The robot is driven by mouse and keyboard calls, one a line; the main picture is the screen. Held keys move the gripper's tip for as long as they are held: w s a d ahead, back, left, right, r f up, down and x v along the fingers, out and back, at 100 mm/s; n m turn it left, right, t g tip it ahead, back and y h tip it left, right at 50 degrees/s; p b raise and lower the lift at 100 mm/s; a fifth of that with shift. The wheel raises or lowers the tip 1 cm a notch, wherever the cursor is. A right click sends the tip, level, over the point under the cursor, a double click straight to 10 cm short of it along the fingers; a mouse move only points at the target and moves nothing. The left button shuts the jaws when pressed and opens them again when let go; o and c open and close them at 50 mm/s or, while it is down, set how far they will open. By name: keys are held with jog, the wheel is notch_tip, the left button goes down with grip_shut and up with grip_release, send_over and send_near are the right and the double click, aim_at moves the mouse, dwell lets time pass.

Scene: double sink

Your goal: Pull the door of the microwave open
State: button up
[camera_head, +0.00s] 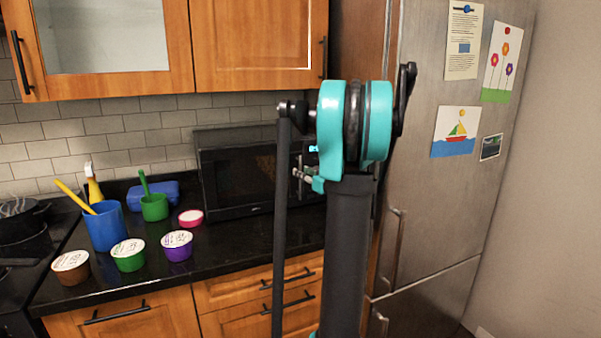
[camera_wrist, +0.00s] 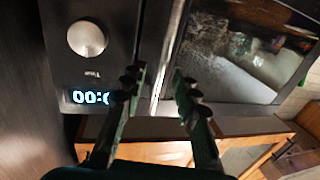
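The black microwave (camera_head: 238,178) stands on the counter against the tiled wall. Its door looks shut in the head view, but my arm hides its right part. In the wrist view the dark door window (camera_wrist: 235,55) is on the right. The control panel (camera_wrist: 75,60), with a round silver knob (camera_wrist: 87,38) and a lit display (camera_wrist: 90,97), is on the left. The silver door handle (camera_wrist: 170,38) runs between them. My gripper (camera_wrist: 157,77) is open, with one finger on each side of the handle. I see gaps beside the handle; contact is not clear.
The fridge (camera_head: 440,200) is close on the right. Wooden cabinets (camera_head: 250,45) hang above.

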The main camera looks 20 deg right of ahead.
jog(key=shift+x, duration=1.15)
jog(key=shift+c, duration=0.6)
grip_shut()
